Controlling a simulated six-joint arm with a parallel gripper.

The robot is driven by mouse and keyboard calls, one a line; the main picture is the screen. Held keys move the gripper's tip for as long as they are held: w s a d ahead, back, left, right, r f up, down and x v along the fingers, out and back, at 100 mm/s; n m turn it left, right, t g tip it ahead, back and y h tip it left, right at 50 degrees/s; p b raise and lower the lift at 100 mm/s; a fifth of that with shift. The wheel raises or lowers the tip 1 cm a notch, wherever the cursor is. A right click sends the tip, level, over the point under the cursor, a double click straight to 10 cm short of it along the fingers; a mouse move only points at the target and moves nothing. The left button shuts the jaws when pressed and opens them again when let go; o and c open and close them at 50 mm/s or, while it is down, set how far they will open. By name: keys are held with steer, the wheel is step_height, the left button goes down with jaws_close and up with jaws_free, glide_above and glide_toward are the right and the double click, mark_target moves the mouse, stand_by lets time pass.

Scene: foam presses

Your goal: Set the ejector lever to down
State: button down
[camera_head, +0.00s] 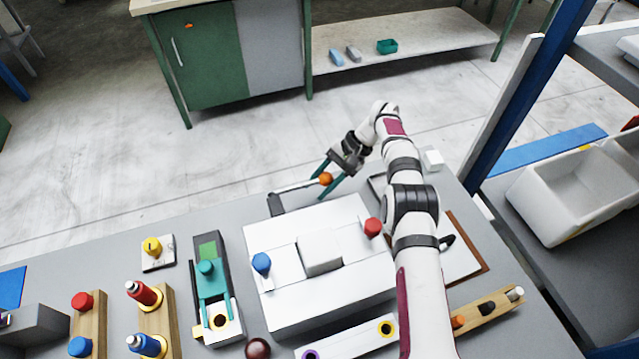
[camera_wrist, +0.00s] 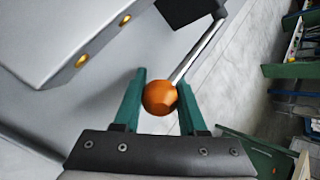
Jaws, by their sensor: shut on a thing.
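The ejector lever is a thin metal rod (camera_wrist: 200,52) with an orange ball knob (camera_head: 326,178) at its end. It pivots at a dark block (camera_head: 276,204) at the back left of the white press (camera_head: 330,285). In the head view the rod runs nearly level to the right from that block, behind the press. My gripper (camera_head: 329,180) is behind the press with its green fingers on either side of the knob. In the wrist view the knob (camera_wrist: 160,97) sits between the two fingertips, and my gripper (camera_wrist: 160,100) is closed on it.
The press carries a blue knob (camera_head: 261,262), a red knob (camera_head: 372,227) and a raised grey block (camera_head: 320,254). A teal clamp fixture (camera_head: 212,290) stands to its left. A dark-edged white board (camera_head: 462,262) lies to the right. Open floor lies beyond the table's back edge.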

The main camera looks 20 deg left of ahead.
mark_target(314, 181)
steer(key=shift+f, duration=0.1)
steer(key=shift+c, duration=2.3)
jaws_free()
steer(key=r+t+h, duration=0.1)
steer(key=r+t, duration=0.1)
steer(key=a+r+t+h, duration=0.1)
steer(key=r+h, duration=0.1)
steer(key=r, duration=0.1)
steer(key=s+r+t+h, duration=0.1)
steer(key=r+t+h, duration=0.1)
steer(key=r, duration=0.1)
steer(key=shift+s+a+t, duration=0.1)
steer(key=shift+a+t, duration=0.05)
steer(key=shift+t, duration=0.15)
step_height(314, 181, up, 16)
steer(key=s+d+r, duration=0.2)
steer(key=d, duration=0.5)
steer(key=s+d+r+m, duration=0.1)
steer(key=d+r, duration=0.2)
steer(key=d, duration=0.5)
steer(key=shift+s+d+m, duration=0.3)
steer(key=shift+s, duration=0.1)
